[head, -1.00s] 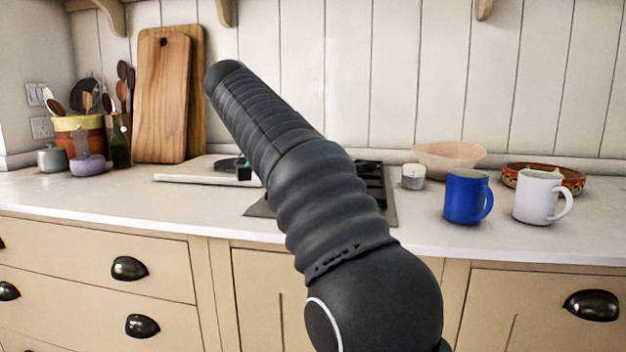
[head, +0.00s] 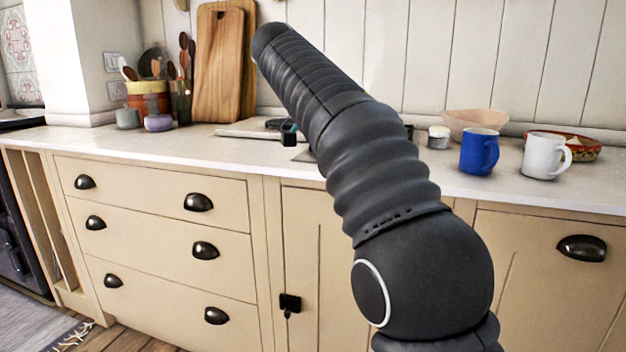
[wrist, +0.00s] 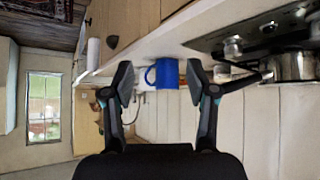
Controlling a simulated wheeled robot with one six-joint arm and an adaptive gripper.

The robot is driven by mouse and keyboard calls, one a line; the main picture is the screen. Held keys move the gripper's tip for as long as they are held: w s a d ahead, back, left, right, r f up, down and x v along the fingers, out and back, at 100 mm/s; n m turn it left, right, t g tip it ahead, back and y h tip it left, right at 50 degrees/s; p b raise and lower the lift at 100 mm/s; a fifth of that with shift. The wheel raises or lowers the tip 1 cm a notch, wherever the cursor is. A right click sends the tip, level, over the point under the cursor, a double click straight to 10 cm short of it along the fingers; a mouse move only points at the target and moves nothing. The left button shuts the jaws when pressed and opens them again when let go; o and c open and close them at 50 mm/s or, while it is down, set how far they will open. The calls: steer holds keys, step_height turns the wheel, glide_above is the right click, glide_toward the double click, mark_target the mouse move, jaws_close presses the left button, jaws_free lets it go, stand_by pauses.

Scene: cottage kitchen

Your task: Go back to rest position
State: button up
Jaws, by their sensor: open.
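My gripper (wrist: 159,79) is open in the wrist view, its two fingers wide apart with nothing held. The blue mug (wrist: 167,73) shows beyond the gap between the fingers, apart from them. In the head view my dark arm rises across the middle and hides most of my gripper; only a small dark and teal piece shows left of the arm. The blue mug (head: 479,152) stands upright on the counter right of my arm, beside a white mug (head: 545,156).
The counter (head: 190,146) holds cutting boards (head: 219,68) and a utensil pot (head: 150,98) on the left. A pink bowl (head: 475,122), a patterned bowl (head: 590,150) and a small jar (head: 438,137) are on the right. The wooden floor (head: 130,340) shows at lower left.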

steer(key=w+a+f+n+t+y, duration=0.1)
steer(key=w+a+f+n+y, duration=0.15)
steer(key=w+f+n, duration=0.35)
steer(key=s+a+f+n+y, duration=0.1)
steer(key=s+f+n+y, duration=0.1)
steer(key=s+f+n, duration=0.45)
steer(key=s+d+f+y, duration=0.1)
steer(key=s+d+f, duration=0.2)
steer(key=s, duration=0.6)
steer(key=s+d+f+n+t+y, duration=0.1)
steer(key=s+d+f, duration=0.2)
steer(key=s+f, duration=0.5)
steer(key=s+d+f+y, duration=0.2)
steer(key=s+d+f, duration=0.2)
steer(key=s, duration=0.7)
steer(key=shift+s+f+t, duration=0.3)
steer(key=shift+f+t, duration=0.1)
steer(key=shift+f, duration=0.35)
